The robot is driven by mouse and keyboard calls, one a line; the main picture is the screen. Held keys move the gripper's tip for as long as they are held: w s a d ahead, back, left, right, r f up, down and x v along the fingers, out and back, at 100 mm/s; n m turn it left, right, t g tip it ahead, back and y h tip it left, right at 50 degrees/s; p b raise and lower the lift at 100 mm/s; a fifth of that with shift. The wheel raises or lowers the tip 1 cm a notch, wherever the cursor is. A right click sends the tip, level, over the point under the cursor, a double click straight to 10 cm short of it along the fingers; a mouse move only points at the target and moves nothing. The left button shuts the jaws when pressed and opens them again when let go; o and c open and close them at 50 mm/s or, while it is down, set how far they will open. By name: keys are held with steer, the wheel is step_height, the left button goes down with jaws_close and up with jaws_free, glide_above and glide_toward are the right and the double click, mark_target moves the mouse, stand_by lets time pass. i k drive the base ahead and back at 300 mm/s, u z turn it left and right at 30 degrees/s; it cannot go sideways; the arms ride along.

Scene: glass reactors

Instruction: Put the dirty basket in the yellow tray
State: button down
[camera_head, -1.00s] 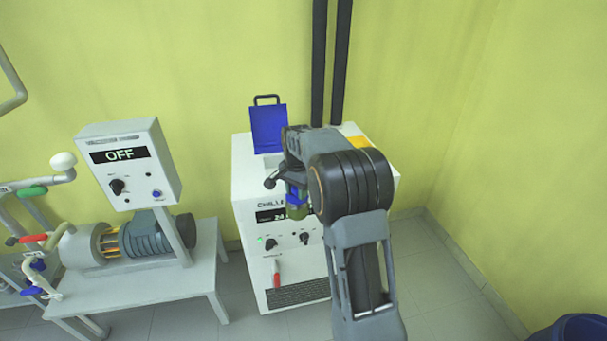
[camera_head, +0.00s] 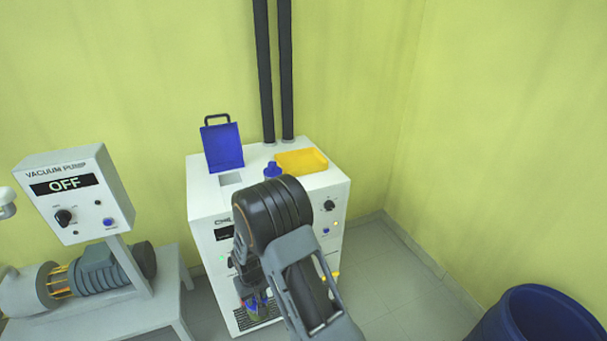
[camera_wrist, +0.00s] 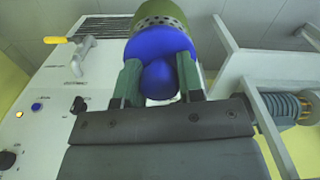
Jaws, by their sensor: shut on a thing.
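My gripper (camera_wrist: 159,62) is shut on the blue top (camera_wrist: 158,44) of the dirty basket, seen in the wrist view. Its olive-green perforated body (camera_wrist: 160,14) extends beyond the fingers and is cut by the frame edge. In the head view the basket (camera_head: 256,309) hangs low in front of the chiller's lower front, partly hidden by my arm. The yellow tray (camera_head: 301,160) lies on the back right of the chiller's top, above and away from my gripper. The tray looks empty.
The white chiller (camera_head: 203,200) has a raised blue lid (camera_head: 222,147) by a square opening (camera_head: 231,179). A small blue cap (camera_head: 272,170) stands before the tray. Black pipes (camera_head: 265,75) rise behind. The vacuum pump (camera_head: 100,272) is left; a blue bin (camera_head: 540,315) is right.

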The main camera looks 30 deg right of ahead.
mark_target(301, 165)
steer(key=k, duration=0.8)
steer(key=z, duration=1.65)
steer(key=i, duration=1.35)
steer(key=u, duration=1.25)
